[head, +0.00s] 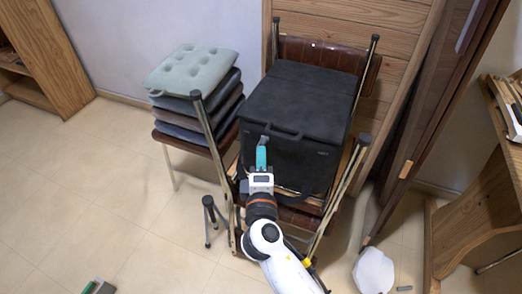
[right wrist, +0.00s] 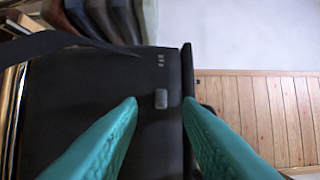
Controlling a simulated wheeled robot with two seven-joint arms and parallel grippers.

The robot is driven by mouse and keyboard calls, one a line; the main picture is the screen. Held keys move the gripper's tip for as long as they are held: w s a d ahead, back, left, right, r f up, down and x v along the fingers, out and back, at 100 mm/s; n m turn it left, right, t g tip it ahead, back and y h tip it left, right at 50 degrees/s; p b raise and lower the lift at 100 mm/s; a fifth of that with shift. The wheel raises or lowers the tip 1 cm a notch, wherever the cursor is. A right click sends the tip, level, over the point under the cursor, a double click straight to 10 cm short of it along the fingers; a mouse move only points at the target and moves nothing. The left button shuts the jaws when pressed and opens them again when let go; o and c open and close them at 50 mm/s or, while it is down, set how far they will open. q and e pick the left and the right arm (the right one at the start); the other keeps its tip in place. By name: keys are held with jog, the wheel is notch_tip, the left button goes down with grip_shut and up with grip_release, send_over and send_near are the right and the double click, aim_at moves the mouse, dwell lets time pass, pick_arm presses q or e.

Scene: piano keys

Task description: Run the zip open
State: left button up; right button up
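A black box-shaped bag (head: 298,95) sits on a chair, with a strap handle (head: 283,132) near its front top edge. In the right wrist view, the black bag (right wrist: 90,110) fills the left half. A small grey tab (right wrist: 161,98), which looks like the zip's pull, lies on it between the fingertips. My right gripper (head: 262,158) is at the bag's front left; its teal fingers (right wrist: 160,108) are apart with nothing clearly held between them. Contact with the tab cannot be told. A small teal and grey piece, probably my left gripper (head: 98,287), shows at the bottom edge.
Stacked cushions (head: 192,72) rest on a chair left of the bag. Metal chair legs (head: 212,140) rise close to my right arm on both sides. A wooden panel (head: 350,20) stands behind, and a wooden desk (head: 485,215) is at the right.

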pick_arm(q)
jog(key=shift+w+d+r, duration=0.1)
jog(key=shift+w+r, duration=0.4)
pick_arm(e)
jog(key=s, duration=0.8)
jog(key=shift+d, duration=0.3)
jog(key=shift+s, duration=0.1)
